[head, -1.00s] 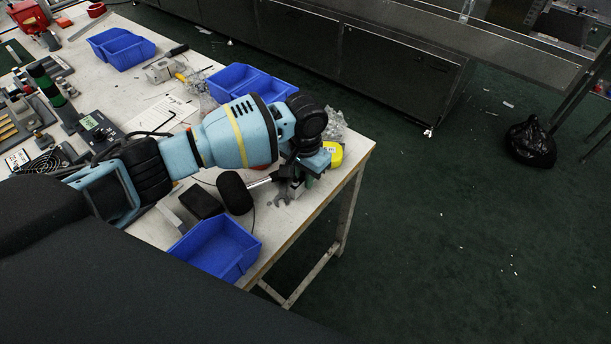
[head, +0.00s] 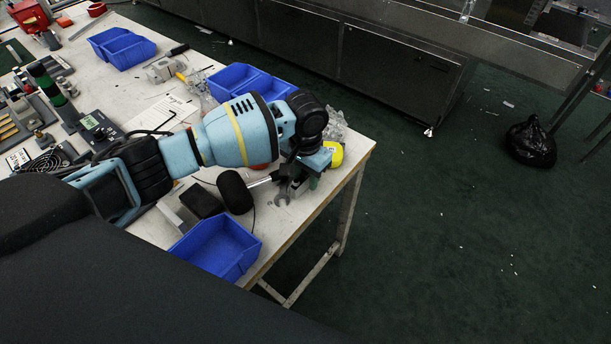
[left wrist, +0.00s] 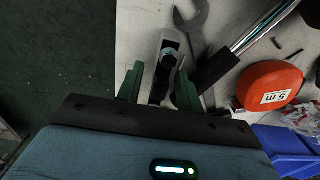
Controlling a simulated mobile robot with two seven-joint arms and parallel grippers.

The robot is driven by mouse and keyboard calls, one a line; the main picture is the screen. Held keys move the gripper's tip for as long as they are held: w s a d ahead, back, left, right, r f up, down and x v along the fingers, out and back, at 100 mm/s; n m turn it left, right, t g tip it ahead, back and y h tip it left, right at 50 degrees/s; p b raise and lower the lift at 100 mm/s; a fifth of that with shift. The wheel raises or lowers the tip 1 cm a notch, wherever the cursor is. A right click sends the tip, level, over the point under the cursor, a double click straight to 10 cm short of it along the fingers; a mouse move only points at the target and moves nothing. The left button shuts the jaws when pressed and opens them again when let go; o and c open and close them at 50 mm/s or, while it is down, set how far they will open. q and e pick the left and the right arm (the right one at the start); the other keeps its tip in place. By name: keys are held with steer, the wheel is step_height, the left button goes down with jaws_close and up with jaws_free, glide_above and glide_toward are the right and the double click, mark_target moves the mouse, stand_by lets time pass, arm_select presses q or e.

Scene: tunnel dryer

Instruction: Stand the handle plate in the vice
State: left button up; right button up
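My left gripper (head: 302,182) reaches down at the near right corner of the workbench. In the left wrist view its two green fingers (left wrist: 160,80) are apart. Between and just beyond them is a small grey metal block-like piece (left wrist: 163,45) with a dark inner part and a round bolt-like end. I cannot tell whether this is the vice, the handle plate or both. The left finger looks clear of it; contact at the right finger is unclear. In the head view the hand largely hides this piece. My right gripper is not in view.
A spanner (left wrist: 192,30) and a black-gripped, chrome-shafted tool (left wrist: 250,38) lie right beside the fingers. An orange tape measure (left wrist: 268,84) lies further right. A blue bin (head: 222,250) stands in front. The bench edge (head: 325,195) is close; open floor lies beyond.

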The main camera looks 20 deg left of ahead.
arm_select(q)
step_height(320, 180, up, 11)
steer(key=shift+f+p, duration=0.2)
steer(key=shift+p, duration=0.45)
steer(key=shift+o, duration=0.4)
steer(key=shift+r, duration=0.6)
